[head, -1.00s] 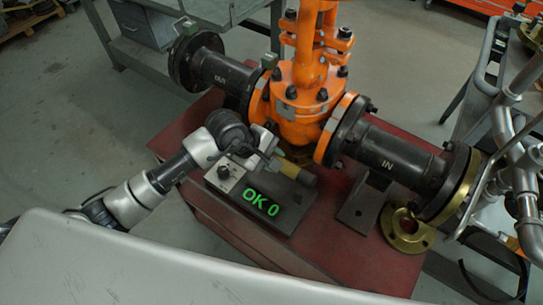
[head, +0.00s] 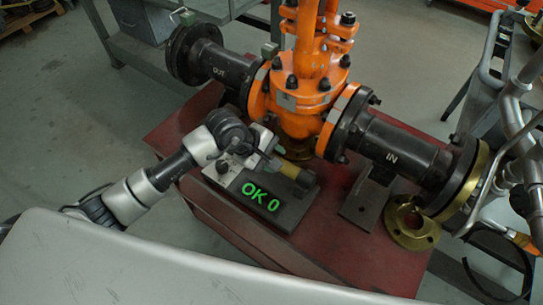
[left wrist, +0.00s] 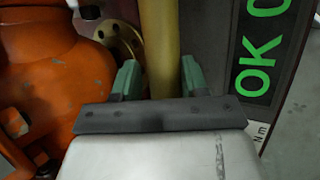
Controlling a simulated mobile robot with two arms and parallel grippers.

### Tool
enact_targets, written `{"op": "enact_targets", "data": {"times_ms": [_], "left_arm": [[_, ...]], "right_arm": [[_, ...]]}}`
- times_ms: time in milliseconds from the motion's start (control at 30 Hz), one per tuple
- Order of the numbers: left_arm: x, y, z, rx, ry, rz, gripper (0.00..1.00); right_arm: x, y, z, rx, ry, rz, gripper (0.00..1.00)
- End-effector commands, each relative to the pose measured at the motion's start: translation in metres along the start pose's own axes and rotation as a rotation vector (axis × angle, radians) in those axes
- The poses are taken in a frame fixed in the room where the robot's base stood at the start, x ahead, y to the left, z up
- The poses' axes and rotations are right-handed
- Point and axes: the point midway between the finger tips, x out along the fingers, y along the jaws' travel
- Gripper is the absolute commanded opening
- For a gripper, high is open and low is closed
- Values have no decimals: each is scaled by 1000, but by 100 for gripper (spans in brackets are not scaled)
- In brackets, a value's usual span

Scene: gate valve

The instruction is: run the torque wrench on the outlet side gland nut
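The torque wrench lies on a dark block on the red stand, its yellow handle (head: 289,169) up near the valve. The display (head: 259,194) on the block reads "OK 0" in green. My left gripper (head: 268,152) is at the handle. In the left wrist view its green fingertips (left wrist: 158,78) stand either side of the yellow handle (left wrist: 159,40), with narrow gaps showing; contact is not clear. The orange gate valve (head: 308,98) stands behind, with OUT on its left pipe (head: 222,67). Nuts show near its top, but the outlet side gland nut is not clearly identifiable. My right gripper is out of view.
The inlet pipe (head: 395,152) marked IN runs right to a brass-faced flange. A loose brass ring (head: 411,225) lies on the stand's right part. Silver tubing (head: 510,110) and a cart are at the right. The red stand's front (head: 340,250) is clear.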

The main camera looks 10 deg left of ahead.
Motion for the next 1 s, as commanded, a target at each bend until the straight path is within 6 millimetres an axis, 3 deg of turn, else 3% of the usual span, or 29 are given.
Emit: {"op": "enact_targets", "data": {"times_ms": [33, 100, 467, 1000], "left_arm": [[0, 0, 0, 0, 0, 0, 52], [0, 0, 0, 0, 0, -2, 62], [-3, -3, -1, -1, 2, -7, 63], [-97, -1, -1, 1, 3, -3, 63]], "right_arm": [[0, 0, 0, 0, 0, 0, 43], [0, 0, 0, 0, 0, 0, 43], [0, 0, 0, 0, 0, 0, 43], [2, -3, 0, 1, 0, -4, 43]]}}
